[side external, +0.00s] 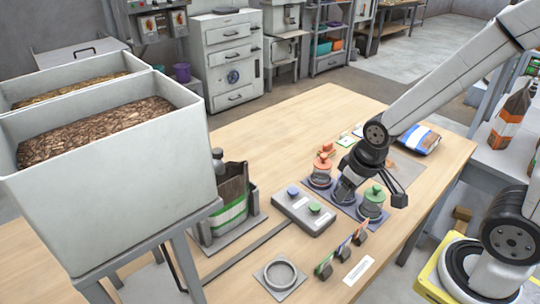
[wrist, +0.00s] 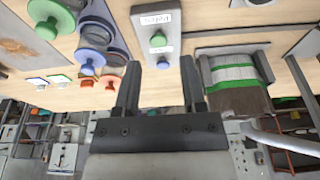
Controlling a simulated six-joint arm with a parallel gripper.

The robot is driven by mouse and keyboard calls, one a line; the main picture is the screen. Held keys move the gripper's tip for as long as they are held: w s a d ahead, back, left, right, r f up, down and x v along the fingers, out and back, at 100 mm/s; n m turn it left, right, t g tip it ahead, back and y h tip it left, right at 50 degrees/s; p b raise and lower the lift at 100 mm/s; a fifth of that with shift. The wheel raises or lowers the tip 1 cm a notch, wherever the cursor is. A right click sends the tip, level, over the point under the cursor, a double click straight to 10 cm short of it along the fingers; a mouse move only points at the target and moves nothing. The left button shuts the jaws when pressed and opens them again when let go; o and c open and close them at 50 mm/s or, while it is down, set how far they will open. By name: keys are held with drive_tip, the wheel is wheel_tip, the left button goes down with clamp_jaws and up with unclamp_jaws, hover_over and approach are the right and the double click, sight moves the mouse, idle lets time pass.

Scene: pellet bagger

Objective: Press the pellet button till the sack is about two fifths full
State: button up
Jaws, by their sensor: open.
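The grey button box (side external: 303,212) lies on the table with a blue button (side external: 292,191) and a green button (side external: 314,208). In the wrist view the box (wrist: 152,22) shows a label, its green button (wrist: 158,40) and blue button (wrist: 163,64). My gripper (side external: 341,196) is open and empty, to the right of the box, apart from it. In the wrist view my fingertips (wrist: 160,66) frame the blue button from a distance. The brown sack with green and white bands (side external: 231,198) stands in a grey holder (side external: 206,238); it also shows in the wrist view (wrist: 236,78). Its fill level is hidden.
Two white hoppers (side external: 110,190) of brown pellets stand at the left. Lidded jars with orange (side external: 323,163) and green (side external: 373,196) tops stand beside my gripper. A grey ring (side external: 280,275) and coloured cards (side external: 343,249) lie at the front. A filled bag (side external: 419,139) lies behind.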

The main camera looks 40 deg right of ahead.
drive_tip(key=shift+w, duration=0.2)
clamp_jaws()
drive_tip(key=w+r+g, duration=0.3)
drive_tip(key=w, duration=0.6)
drive_tip(key=shift+w+d+r, duration=0.4)
